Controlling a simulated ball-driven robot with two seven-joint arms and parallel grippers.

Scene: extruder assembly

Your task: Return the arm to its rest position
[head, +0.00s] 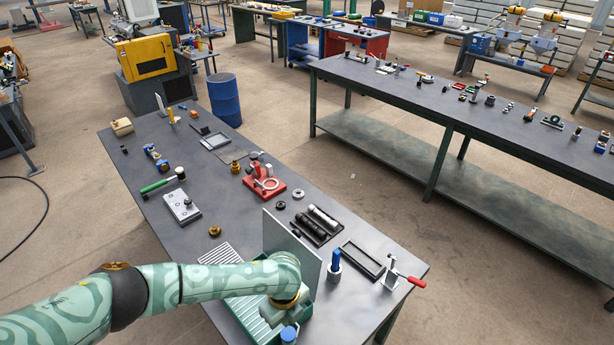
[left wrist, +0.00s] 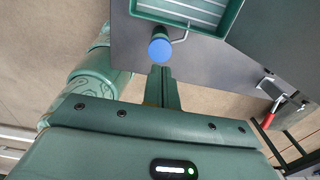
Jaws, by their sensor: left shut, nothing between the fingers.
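My left arm (head: 210,283) comes in from the left in the head view and reaches over the near end of the grey workbench (head: 240,200). Its wrist is bent down above the green ribbed tray (head: 222,256). In the left wrist view my left gripper (left wrist: 159,73) is shut, with its fingers together and nothing between them. A blue round knob (left wrist: 160,49) shows just beyond the fingertips; I cannot tell the gap between them. The tray (left wrist: 190,12) shows at the top of that view. My right gripper is in neither view.
An upright grey panel (head: 300,255) stands close beside my wrist. A blue-topped post (head: 334,262), a black tray (head: 362,262) and a red-handled clamp (head: 405,277) lie to its right. A red fixture (head: 264,184) stands farther back. Floor is open left of the bench.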

